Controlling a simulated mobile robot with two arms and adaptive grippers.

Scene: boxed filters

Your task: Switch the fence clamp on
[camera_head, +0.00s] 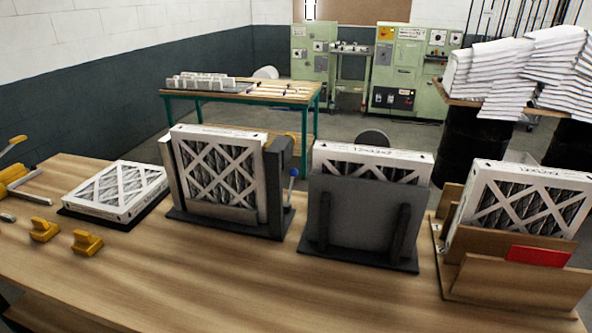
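A dark grey fixture (227,223) stands at the middle of the bench and holds a white-framed filter (217,172) upright. On its right side is a dark block (278,160) and a lever with a blue knob (292,172), which looks like the clamp control. The lever stands roughly upright. I cannot tell from this view whether the clamp is on. Neither of my grippers is in view.
A filter (118,187) lies flat on a dark mat at the left. Yellow blocks (87,242) and a yellow tool (14,178) are near it. A second grey stand (360,220) and a wooden rack (510,280) hold filters at the right. The bench front (240,290) is clear.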

